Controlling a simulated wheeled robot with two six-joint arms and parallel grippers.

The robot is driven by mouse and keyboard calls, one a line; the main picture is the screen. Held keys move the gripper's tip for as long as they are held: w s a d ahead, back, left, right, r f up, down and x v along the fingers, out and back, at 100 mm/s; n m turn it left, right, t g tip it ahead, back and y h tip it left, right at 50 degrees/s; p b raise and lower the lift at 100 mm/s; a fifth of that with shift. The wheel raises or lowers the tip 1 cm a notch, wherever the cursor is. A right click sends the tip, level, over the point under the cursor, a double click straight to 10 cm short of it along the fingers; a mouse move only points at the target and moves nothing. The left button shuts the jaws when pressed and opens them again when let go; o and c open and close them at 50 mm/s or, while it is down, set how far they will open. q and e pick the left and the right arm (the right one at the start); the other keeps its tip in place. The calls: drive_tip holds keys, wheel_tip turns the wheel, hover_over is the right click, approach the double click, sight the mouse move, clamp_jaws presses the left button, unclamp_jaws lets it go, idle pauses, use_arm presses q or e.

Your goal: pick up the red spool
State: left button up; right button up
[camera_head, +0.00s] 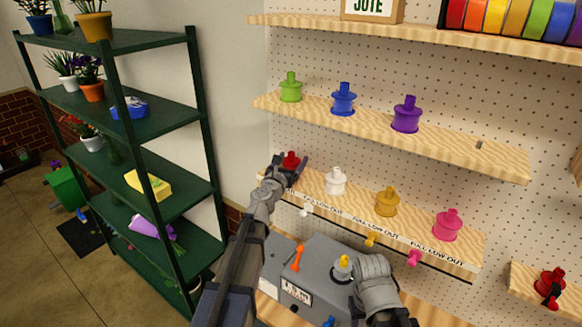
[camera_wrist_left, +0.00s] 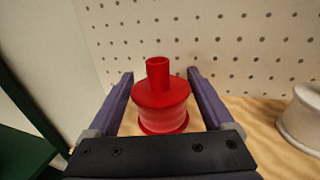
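The red spool (camera_head: 291,160) stands upright at the left end of the lower wooden shelf in the head view. In the left wrist view the red spool (camera_wrist_left: 160,100) stands between the two fingers of my left gripper (camera_wrist_left: 163,90), with a gap visible on each side. My left gripper (camera_head: 288,172) is open around it, partly hiding it in the head view. My right arm shows at the bottom of the head view over the grey machine; its gripper fingers cannot be made out.
On the same shelf stand a white spool (camera_head: 336,181), an orange spool (camera_head: 387,201) and a pink spool (camera_head: 447,225). Green, blue and purple spools stand on the shelf above (camera_head: 450,138). Another red spool (camera_head: 550,282) sits at far right. A dark green rack (camera_head: 200,120) stands left.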

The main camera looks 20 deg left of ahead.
use_arm(q)
drive_tip(key=c, duration=0.9)
drive_tip(key=shift+o, duration=0.2)
use_arm(e)
drive_tip(key=shift+r, duration=0.1)
